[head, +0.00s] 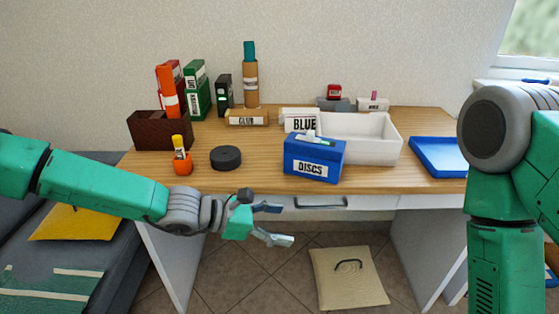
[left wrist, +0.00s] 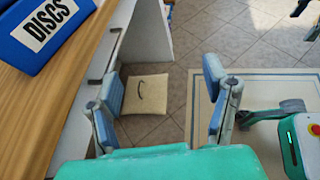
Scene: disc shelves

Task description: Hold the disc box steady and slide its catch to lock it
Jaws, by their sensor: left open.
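The blue disc box (head: 312,160), labelled DISCS, stands on the wooden desk near its front edge. A small pale and green piece, perhaps the catch (head: 316,139), lies on its top; I cannot tell its state. The box also shows at the upper left of the left wrist view (left wrist: 40,30). My left gripper (head: 279,224) is open and empty, in front of the desk edge, below and left of the box and apart from it. Its two fingers show in the left wrist view (left wrist: 165,105) with floor between them. My right arm shows at the right; its gripper is out of frame.
A white bin (head: 388,148) stands right behind the box, with a blue tray (head: 440,170) farther right. A black round thing (head: 226,158) and an orange cup (head: 182,165) stand to the left. A drawer handle (head: 320,204) lies below the desk edge.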

